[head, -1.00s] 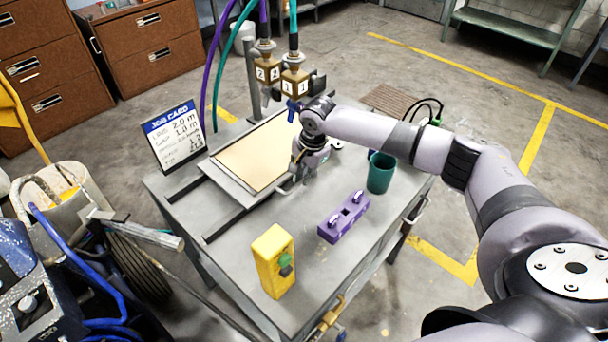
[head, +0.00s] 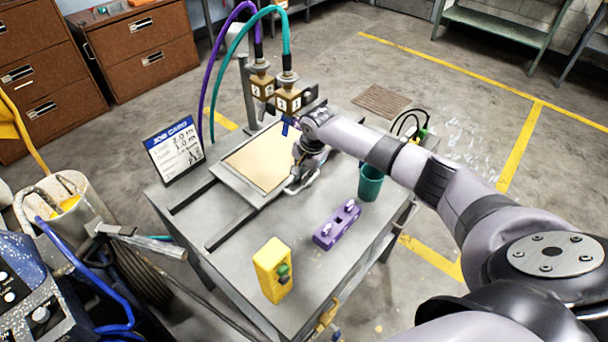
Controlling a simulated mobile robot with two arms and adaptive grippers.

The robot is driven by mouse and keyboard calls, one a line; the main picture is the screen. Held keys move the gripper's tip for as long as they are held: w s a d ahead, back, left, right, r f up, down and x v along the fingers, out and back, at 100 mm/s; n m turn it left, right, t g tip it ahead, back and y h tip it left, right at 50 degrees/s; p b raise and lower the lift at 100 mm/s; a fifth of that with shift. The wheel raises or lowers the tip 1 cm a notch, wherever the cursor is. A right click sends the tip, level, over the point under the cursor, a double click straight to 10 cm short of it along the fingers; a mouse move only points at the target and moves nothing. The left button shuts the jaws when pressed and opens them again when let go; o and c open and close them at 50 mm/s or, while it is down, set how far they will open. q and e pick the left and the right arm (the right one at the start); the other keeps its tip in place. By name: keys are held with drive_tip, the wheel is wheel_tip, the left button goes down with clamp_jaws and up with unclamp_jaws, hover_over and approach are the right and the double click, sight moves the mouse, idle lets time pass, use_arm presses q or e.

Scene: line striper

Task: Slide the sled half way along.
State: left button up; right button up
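The sled (head: 238,188) is a flat grey tray carrying a beige sheet (head: 262,157). It sits on two dark rails (head: 232,230) on the grey work table, with bare rail showing at its near-left side. My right gripper (head: 300,186) points down at the sled's right edge, seemingly touching it; its fingertips are small and partly hidden, so I cannot tell whether they are closed on anything. Two brass nozzle blocks marked 2 (head: 262,88) and 1 (head: 288,101) hang beyond the sled's far end. My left gripper is not in view.
The job card (head: 174,152) stands left of the sled. A purple block (head: 337,225), a yellow box with a green button (head: 272,270) and a teal cup (head: 370,183) stand on the table's near and right parts. Purple and teal hoses loop above the nozzles.

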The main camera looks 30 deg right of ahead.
drive_tip(key=o, duration=0.3)
drive_tip(key=shift+s+d+f, duration=0.25)
drive_tip(key=shift+d+f, duration=0.05)
drive_tip(key=shift+f, duration=0.05)
drive_tip(key=shift+o, duration=0.2)
drive_tip(key=shift+r, duration=0.25)
drive_tip(key=v, duration=1.1)
drive_tip(key=shift+r, duration=0.25)
drive_tip(key=shift+s+f, duration=0.1)
drive_tip(key=shift+s, duration=0.05)
